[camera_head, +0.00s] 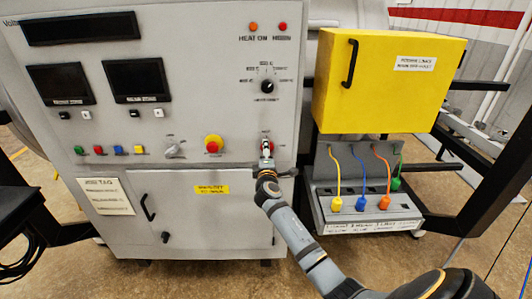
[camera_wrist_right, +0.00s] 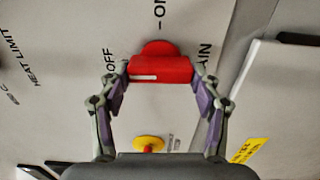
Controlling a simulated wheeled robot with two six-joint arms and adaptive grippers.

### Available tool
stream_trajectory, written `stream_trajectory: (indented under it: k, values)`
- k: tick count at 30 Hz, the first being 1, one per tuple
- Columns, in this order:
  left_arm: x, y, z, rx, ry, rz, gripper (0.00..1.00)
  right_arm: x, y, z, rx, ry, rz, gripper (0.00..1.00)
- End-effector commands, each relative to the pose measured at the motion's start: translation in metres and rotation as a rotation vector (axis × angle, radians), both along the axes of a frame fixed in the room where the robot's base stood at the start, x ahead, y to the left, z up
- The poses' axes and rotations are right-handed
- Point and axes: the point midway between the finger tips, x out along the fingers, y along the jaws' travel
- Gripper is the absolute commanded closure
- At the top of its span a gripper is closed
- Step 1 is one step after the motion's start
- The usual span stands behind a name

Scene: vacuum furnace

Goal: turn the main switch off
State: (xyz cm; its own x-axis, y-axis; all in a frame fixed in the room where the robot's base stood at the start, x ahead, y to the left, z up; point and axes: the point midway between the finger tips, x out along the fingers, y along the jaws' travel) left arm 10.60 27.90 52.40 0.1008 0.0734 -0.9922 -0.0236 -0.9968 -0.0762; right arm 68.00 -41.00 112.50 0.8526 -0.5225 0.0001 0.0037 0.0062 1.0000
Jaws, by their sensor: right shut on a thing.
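The main switch is a red rotary handle (camera_wrist_right: 160,68) on the grey panel in the right wrist view. Its bar lies across that picture, and a white mark on it sits toward the left end, near the word OFF. The word ON is above it. My right gripper (camera_wrist_right: 161,72) is shut on the bar, one finger at each end. In the head view my right gripper (camera_head: 266,150) is at the panel's lower right and hides most of the switch; a little red (camera_head: 282,147) shows beside it. My left gripper is not in view.
An emergency stop (camera_head: 213,144) with a yellow base, a selector knob (camera_head: 172,150) and coloured buttons (camera_head: 120,150) are left of the switch. A round dial (camera_head: 267,86) is above. A yellow box (camera_head: 385,85) and a cable panel (camera_head: 340,223) stand to the right.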

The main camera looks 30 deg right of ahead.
Motion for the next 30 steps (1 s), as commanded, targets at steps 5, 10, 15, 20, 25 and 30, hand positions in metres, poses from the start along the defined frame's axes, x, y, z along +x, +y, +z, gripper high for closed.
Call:
stream_trajectory:
  k: [5, 10, 15, 20, 25, 30]
  values:
    - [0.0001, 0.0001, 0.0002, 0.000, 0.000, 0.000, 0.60, -0.0003, 0.0001, -0.0019, -0.007, 0.008, 0.000, 0.68]
    - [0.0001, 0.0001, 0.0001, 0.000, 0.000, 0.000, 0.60, -0.0003, 0.0001, -0.0021, -0.008, 0.008, 0.000, 0.68]
    - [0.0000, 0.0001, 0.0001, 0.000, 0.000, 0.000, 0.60, -0.0004, 0.0000, -0.0020, -0.007, 0.008, 0.000, 0.27]
    - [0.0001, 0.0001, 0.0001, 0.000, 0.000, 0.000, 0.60, -0.0002, 0.0000, -0.0013, -0.007, 0.006, 0.000, 0.13]
    - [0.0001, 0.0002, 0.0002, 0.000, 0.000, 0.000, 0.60, -0.0001, 0.0000, -0.0007, -0.006, 0.005, 0.000, 0.13]
    - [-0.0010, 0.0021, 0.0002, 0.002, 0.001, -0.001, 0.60, -0.0057, 0.0039, -0.0007, -0.006, 0.004, 0.000, 0.13]
